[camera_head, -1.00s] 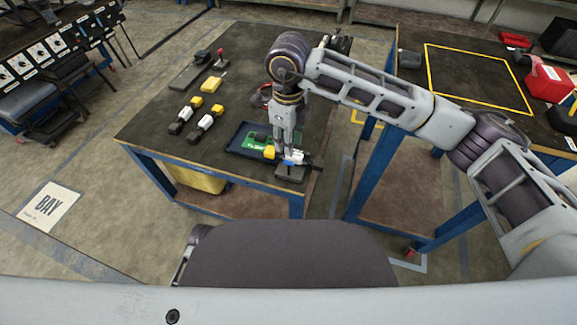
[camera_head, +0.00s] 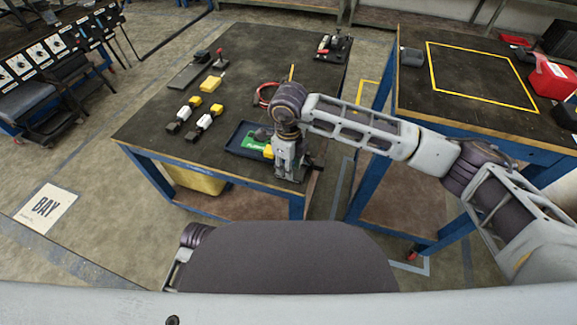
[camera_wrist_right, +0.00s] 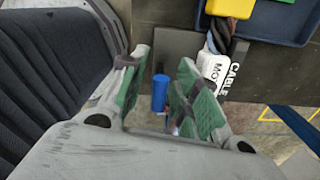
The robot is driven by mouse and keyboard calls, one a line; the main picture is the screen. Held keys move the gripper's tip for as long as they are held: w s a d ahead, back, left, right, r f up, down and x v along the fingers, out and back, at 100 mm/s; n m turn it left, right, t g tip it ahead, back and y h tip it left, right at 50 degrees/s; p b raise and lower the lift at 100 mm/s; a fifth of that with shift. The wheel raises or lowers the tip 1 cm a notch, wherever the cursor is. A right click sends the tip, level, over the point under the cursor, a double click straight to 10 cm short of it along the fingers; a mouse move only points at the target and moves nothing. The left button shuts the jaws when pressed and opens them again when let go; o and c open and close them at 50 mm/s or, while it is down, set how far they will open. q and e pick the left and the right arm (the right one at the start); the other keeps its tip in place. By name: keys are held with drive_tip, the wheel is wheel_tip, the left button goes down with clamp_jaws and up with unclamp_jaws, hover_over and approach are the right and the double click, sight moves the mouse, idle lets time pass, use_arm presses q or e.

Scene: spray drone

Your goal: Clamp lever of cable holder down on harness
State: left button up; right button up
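My right gripper (camera_head: 289,165) points down at the front right corner of the dark table and hides most of the cable holder in the head view. In the right wrist view my right gripper (camera_wrist_right: 163,72) is open, with green-padded fingers on either side of the blue lever (camera_wrist_right: 160,92); small gaps show beside it. The holder's dark grey base (camera_wrist_right: 175,45) lies beneath. The harness (camera_wrist_right: 218,38) shows a dark cable, a yellow connector and a white label to the right of the lever. Whether the cable sits in the holder is hidden. My left gripper is not in view.
A blue tray (camera_head: 236,148) with a green part stands left of my right gripper. Several yellow, white and black connectors (camera_head: 204,122) lie farther left. A red cable loop (camera_head: 262,94) lies behind. A second table (camera_head: 480,75) stands right across a gap.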

drive_tip(key=shift+f, duration=0.15)
clamp_jaws()
drive_tip(key=shift+w, duration=0.15)
idle(0.5)
drive_tip(key=shift+w+d+g+y, duration=0.1)
drive_tip(key=shift+w+g+y, duration=0.25)
drive_tip(key=shift+g, duration=0.65)
drive_tip(key=shift+w+d+g+y, duration=0.1)
drive_tip(key=shift+w+g+y, duration=0.25)
drive_tip(key=shift+g, duration=0.65)
